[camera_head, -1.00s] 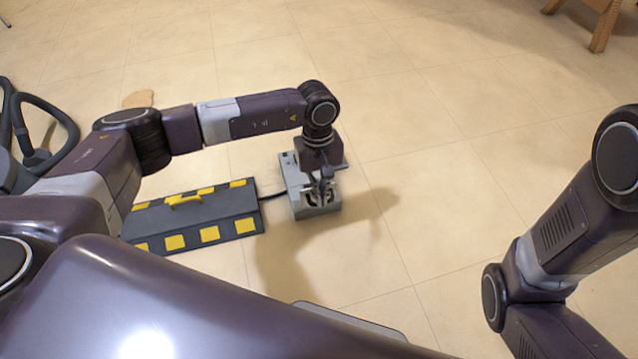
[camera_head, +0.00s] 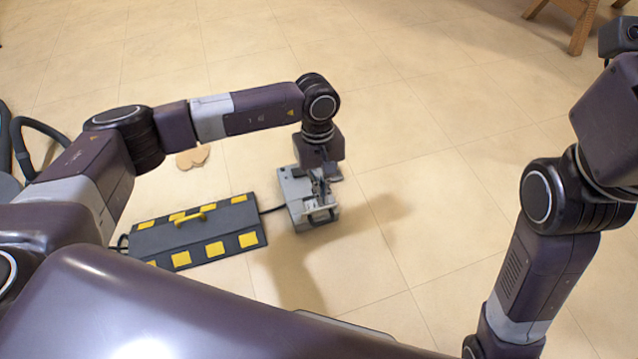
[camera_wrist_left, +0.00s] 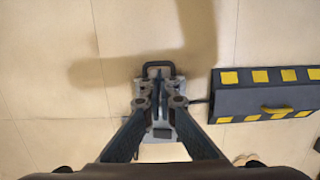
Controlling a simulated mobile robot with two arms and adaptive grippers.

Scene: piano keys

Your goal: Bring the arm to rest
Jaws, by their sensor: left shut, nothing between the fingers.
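My left arm reaches out from the left in the head view and bends down at the wrist. Its gripper (camera_head: 320,193) is shut and empty, pointing down at a grey device (camera_head: 294,188) on the floor. In the left wrist view the gripper's fingers (camera_wrist_left: 160,88) come together above the same grey device (camera_wrist_left: 184,128). I cannot tell whether the fingertips touch it. My right arm rises along the right edge of the head view. Its gripper is out of view.
A dark box with yellow patches and a yellow handle (camera_head: 190,218) lies left of the grey device, with a black cable between them. A grey hose (camera_head: 40,125) is at the far left. Wooden legs (camera_head: 580,30) stand at the top right. Tiled floor is clear beyond.

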